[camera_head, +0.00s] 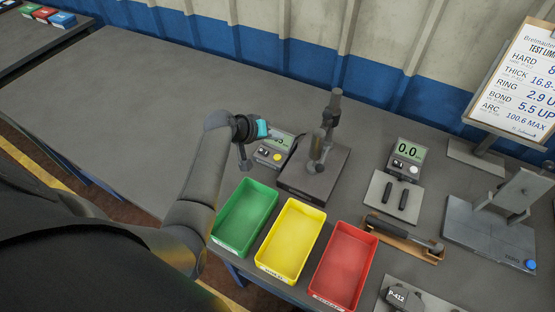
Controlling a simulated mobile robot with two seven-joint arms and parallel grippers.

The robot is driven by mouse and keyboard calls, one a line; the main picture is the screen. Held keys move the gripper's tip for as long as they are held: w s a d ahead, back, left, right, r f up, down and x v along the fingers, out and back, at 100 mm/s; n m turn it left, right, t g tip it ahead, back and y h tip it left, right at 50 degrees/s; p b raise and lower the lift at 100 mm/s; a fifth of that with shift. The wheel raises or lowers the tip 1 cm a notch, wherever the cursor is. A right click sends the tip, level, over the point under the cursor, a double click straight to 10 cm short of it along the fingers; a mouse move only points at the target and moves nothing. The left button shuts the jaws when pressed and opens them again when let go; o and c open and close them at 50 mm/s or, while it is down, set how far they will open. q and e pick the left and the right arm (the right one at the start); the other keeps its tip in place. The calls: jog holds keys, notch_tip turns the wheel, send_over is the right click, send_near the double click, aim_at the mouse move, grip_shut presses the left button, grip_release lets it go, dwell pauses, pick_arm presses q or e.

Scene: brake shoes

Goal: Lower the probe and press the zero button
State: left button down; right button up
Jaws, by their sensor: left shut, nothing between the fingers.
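A dark probe stand (333,112) with an upright column rises from a flat dark base (318,183) at the middle of the bench. Its probe head (318,146) hangs over the base; whether the tip touches it is too small to tell. A small display box (273,149) with a green screen and a white and a yellow button stands left of the stand. Which button is zero I cannot read. My left gripper (245,167) points down just left of that box, shut and empty, apart from the buttons. My right gripper is out of view.
Green (218,236), yellow (263,262) and red (318,290) trays line the front edge. A second display box (406,158) reading 0.0 stands to the right, behind a plate with two dark bars (395,196). A limits board (520,80) stands far right. The bench's left is clear.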

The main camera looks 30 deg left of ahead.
aim_at(278, 158)
pick_arm(q)
notch_tip(278, 158, down, 6)
jog(key=b, duration=0.5)
jog(key=shift+f, duration=0.25)
dwell(1.6)
jog(key=shift+f+b, duration=0.35)
jog(key=shift+f, duration=0.1)
jog(key=shift+f+b, duration=0.3)
jog(key=shift+f, duration=0.15)
dwell(0.5)
dwell(0.4)
jog(key=shift+r+p, duration=0.85)
jog(key=shift+p, duration=0.2)
jog(key=shift+r, duration=0.1)
